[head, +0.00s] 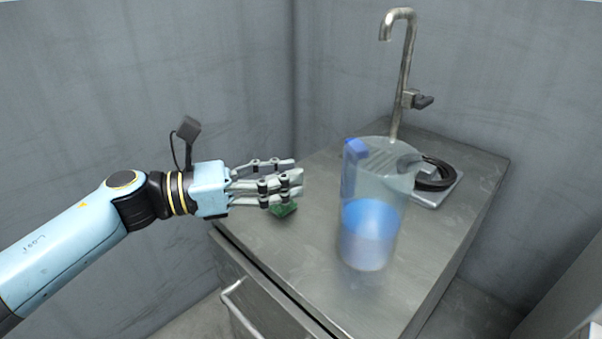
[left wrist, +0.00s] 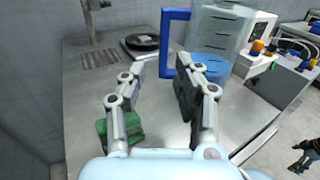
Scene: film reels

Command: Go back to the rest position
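My left gripper (head: 291,182) reaches in from the left over the near left part of the metal counter (head: 330,290). In the left wrist view its two fingers (left wrist: 162,80) stand apart with nothing between them. A small green object (head: 283,211) lies on the counter just below the fingers, partly hidden by them. It also shows beside the left finger in the left wrist view (left wrist: 124,128). My right gripper is in neither view.
A clear pitcher (head: 370,220) with blue liquid and a blue handle stands upright right of my gripper, apart from it. Behind it, a black reel (head: 437,176) lies on a grey plate. A tall tap (head: 406,70) rises at the back. Walls close in the left and rear.

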